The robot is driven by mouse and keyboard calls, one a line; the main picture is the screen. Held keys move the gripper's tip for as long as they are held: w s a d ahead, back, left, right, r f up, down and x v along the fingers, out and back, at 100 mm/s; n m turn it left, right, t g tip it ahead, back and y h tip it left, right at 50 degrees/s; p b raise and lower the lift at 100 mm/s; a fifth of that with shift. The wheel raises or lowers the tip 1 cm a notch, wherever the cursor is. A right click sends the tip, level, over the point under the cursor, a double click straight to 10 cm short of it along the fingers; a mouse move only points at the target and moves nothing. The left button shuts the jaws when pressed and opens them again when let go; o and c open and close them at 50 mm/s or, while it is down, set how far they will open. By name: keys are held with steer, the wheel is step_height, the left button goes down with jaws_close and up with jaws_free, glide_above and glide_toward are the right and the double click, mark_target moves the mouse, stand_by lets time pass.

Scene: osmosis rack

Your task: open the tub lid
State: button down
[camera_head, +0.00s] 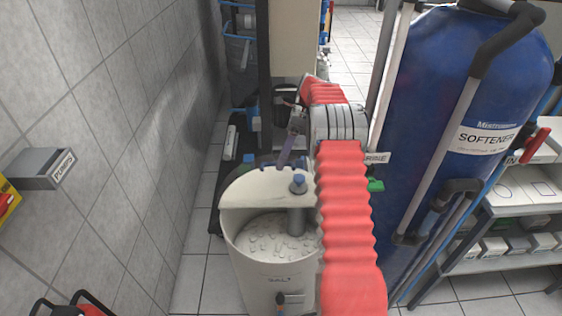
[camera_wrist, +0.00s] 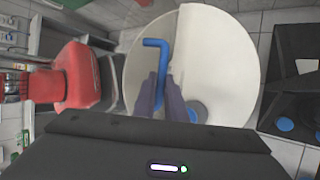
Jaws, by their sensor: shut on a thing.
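The white tub (camera_head: 265,272) stands on the floor below my arm. Its front part is uncovered, showing whitish lumps (camera_head: 268,240) inside. A pale half-round lid panel (camera_head: 262,190) spans the rear of the mouth; its exact tilt is unclear. In the wrist view the lid (camera_wrist: 222,60) shows as a pale disc with a straight seam. A bent blue handle (camera_wrist: 160,62) runs over it to between my fingers. My gripper (camera_wrist: 160,98) is shut on the handle. In the head view my gripper (camera_head: 276,166) is at the lid's far edge, where the handle is hard to make out.
A grey pipe with a blue cap (camera_head: 298,186) rises from the tub. A large blue softener tank (camera_head: 455,110) and a shelf (camera_head: 510,212) stand right. A tiled wall with a grey box (camera_head: 44,168) is left. Dark rack parts (camera_head: 246,75) stand behind the tub.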

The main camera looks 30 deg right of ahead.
steer(key=shift+w+d+r, duration=0.15)
steer(key=shift+w+d, duration=0.1)
steer(key=shift+d, duration=0.1)
steer(key=c, duration=2)
jaws_free()
steer(key=shift+c, duration=0.2)
steer(key=shift+o, duration=1.1)
steer(key=shift+a, duration=0.1)
step_height(320, 180, up, 10)
